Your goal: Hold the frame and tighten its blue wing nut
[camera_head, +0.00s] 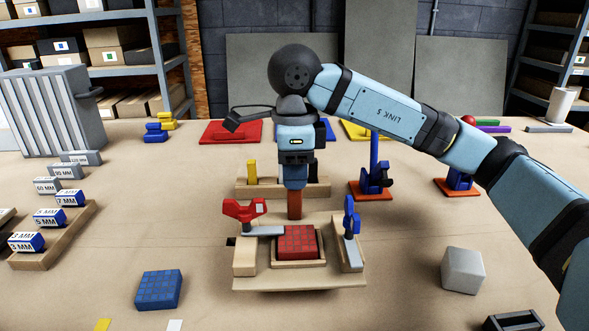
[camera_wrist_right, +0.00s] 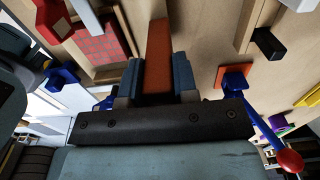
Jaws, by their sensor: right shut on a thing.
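The wooden frame (camera_head: 300,279) stands in the middle of the table around a red tiled panel (camera_head: 298,243), which also shows in the wrist view (camera_wrist_right: 100,45). The blue wing nut (camera_head: 351,217) stands upright on the frame's right side, over a grey metal piece (camera_head: 351,254). A red wing nut (camera_head: 243,210) sits on the left side above a grey bar that reaches toward the panel. My right gripper (camera_head: 294,183) points down behind the panel, shut on a red-brown bar (camera_wrist_right: 157,58). Whether the bar joins the frame is unclear. My left gripper is out of view.
A blue tiled panel (camera_head: 158,289) lies front left and a grey cube (camera_head: 462,270) front right. A rack of marked blocks (camera_head: 54,231) stands at left. A blue post (camera_head: 373,155) on an orange base stands close right of my right gripper.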

